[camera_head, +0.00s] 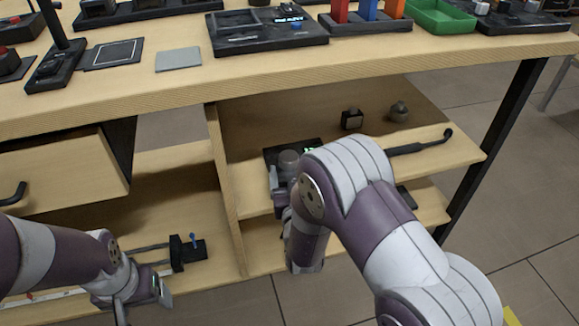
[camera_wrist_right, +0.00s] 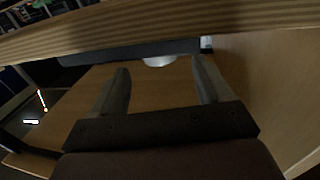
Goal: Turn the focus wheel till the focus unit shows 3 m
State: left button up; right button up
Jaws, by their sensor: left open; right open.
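The focus unit (camera_head: 308,146) looks to be the dark box on the middle shelf, with a small green readout partly hidden by my right arm. A grey round wheel (camera_head: 289,159) stands at its left part. The readout's value is not legible. My right gripper (camera_wrist_right: 160,66) is open in the right wrist view, with a pale rounded part (camera_wrist_right: 160,61) just beyond and between its fingertips, against a dark bar; I cannot tell whether they touch. In the head view my right arm mostly hides this gripper. My left gripper (camera_head: 145,293) is low at the left, away from the unit.
The tabletop (camera_head: 180,85) overhangs the shelf. A dark knob (camera_head: 352,119), a grey knob (camera_head: 398,111) and a long black handle (camera_head: 420,146) are on the middle shelf. A blue-topped lever device (camera_head: 193,247) lies on the lower shelf, near my left gripper.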

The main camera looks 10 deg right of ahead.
aim_at(289, 164)
jog(key=w, duration=0.2)
jog(key=w+b, duration=0.1)
jog(key=w, duration=0.1)
jog(key=shift+w+d+f, duration=0.1)
jog(key=shift+d+f, duration=0.05)
jog(key=shift+d, duration=0.15)
jog(key=shift+w, duration=0.25)
jog(key=c, duration=1)
jog(key=shift+a+m+h, duration=0.1)
jog(key=shift+m+h, duration=0.3)
jog(key=shift+h, duration=0.2)
pick_arm(q)
jog(key=shift+f, duration=0.65)
pick_arm(e)
jog(key=o, duration=1)
